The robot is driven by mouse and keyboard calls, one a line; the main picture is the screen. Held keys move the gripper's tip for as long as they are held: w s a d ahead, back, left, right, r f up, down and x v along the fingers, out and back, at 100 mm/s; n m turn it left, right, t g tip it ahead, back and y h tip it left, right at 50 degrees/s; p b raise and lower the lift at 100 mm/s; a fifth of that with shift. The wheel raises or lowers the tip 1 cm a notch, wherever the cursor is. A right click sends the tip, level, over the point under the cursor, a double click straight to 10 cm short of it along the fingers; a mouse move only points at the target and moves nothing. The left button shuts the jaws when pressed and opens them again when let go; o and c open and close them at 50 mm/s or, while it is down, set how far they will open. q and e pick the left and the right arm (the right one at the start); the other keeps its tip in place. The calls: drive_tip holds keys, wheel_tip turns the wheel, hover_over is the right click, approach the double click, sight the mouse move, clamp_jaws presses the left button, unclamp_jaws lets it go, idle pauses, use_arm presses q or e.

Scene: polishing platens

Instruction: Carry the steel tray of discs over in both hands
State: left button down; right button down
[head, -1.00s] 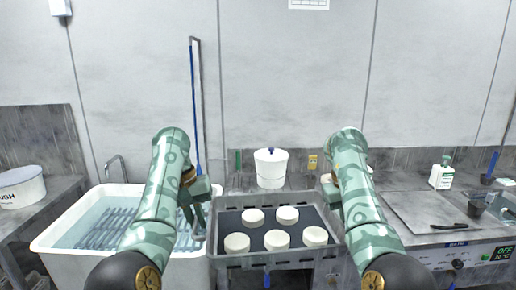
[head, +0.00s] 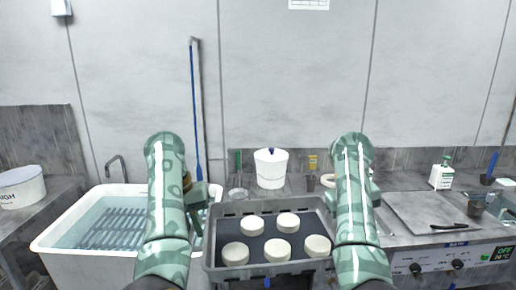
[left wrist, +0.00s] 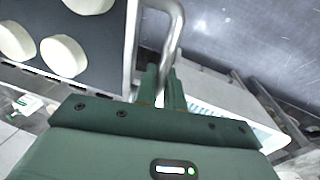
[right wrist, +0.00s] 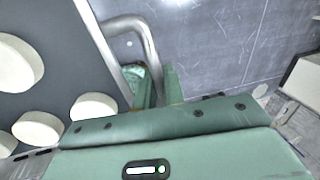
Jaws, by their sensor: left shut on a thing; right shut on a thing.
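The grey steel tray (head: 232,274) is in the lower middle of the head view, with several thick white discs (head: 283,249) on its dark floor. It looks about level. My left gripper (head: 197,218) is at its left side. In the left wrist view the left fingers (left wrist: 163,92) are shut on the tray's bent bar handle (left wrist: 173,45). In the right wrist view my right fingers (right wrist: 153,88) are shut on the opposite handle (right wrist: 147,45). My right arm hides the right gripper's grip in the head view.
A white sink (head: 50,247) with water and a rack stands at the left. A lidded white tub (head: 271,168) and small items stand on the bench behind the tray. A hotplate unit (head: 436,222) with knobs is at the right.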

drive_tip(key=shift+w+a+r, duration=0.15)
drive_tip(key=shift+w+a, duration=0.05)
drive_tip(key=shift+w, duration=1.45)
use_arm(q)
drive_tip(key=shift+w+d+r, duration=0.1)
drive_tip(key=shift+w+d, duration=0.05)
drive_tip(key=shift+w, duration=1)
drive_tip(key=shift+w+d, duration=0.15)
drive_tip(key=shift+w, duration=1)
use_arm(e)
drive_tip(key=shift+w, duration=0.65)
